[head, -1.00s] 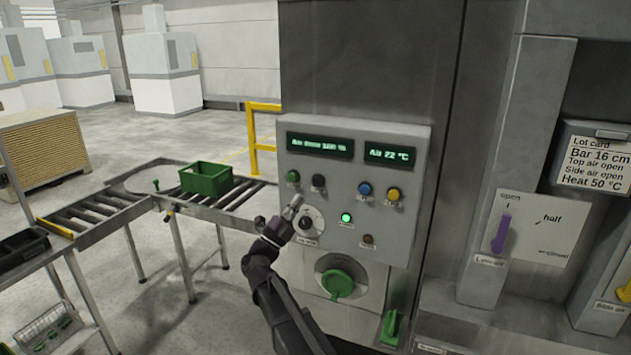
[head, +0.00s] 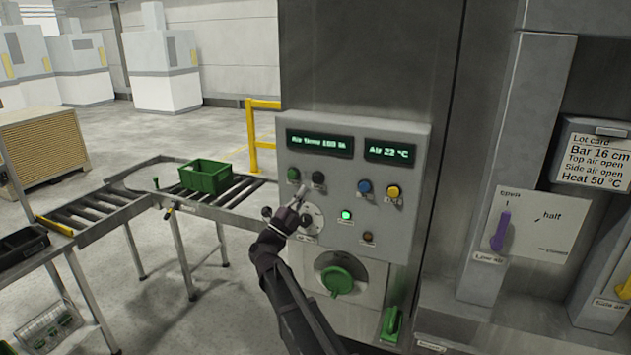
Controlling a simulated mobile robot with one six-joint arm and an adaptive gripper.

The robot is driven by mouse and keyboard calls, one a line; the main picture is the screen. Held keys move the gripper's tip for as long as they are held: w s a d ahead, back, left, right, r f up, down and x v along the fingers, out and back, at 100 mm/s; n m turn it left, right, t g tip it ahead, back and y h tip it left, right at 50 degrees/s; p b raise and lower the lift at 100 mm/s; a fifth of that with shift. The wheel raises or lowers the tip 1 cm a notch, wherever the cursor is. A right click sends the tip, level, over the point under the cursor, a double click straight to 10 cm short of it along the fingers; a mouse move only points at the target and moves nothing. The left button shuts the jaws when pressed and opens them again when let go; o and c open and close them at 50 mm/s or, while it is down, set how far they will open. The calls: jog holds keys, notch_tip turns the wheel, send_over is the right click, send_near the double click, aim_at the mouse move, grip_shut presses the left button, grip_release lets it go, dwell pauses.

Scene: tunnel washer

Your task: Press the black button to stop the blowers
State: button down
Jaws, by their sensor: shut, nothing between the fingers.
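The grey control panel (head: 409,240) stands in the middle of the head view. The black button (head: 318,178) is in its upper left, right of a green button (head: 293,175). My gripper (head: 302,193) is shut and empty. Its tips are just below and left of the black button in the picture. I cannot tell whether they touch the panel. The gripper covers part of the round dial (head: 315,217) below. The left display (head: 320,143) shows an air time reading, too blurred to read surely; the right display (head: 390,153) reads Air 22 °C.
Blue (head: 364,187) and yellow (head: 392,192) buttons sit to the right. A lit green lamp (head: 346,215) and a brown button (head: 368,237) are lower. A green rotary handle (head: 337,281) is below. A roller conveyor (head: 100,208) with a green crate (head: 205,177) stands left.

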aim_at(317, 176)
jog(key=shift+w+d, duration=0.25)
jog(key=shift+w, duration=0.5)
jog(key=shift+w+d, duration=0.3)
jog(key=shift+w, duration=0.5)
jog(key=shift+w+d, duration=0.25)
jog(key=shift+w, duration=0.5)
jog(key=shift+w+d, duration=0.35)
jog(key=shift+w, duration=0.55)
dwell(1.0)
jog(key=shift+s, duration=0.15)
jog(key=shift+s+a, duration=0.3)
jog(key=shift+s, duration=0.45)
jog(key=shift+s, duration=0.1)
jog(key=s, duration=0.1)
jog(key=s+a, duration=0.1)
jog(key=s, duration=0.2)
jog(key=shift+s+a, duration=0.25)
jog(key=shift+a, duration=0.1)
dwell(0.5)
jog(key=shift+w+f+n+t+y, duration=0.1)
jog(key=shift+n+t+y, duration=0.2)
dwell(0.3)
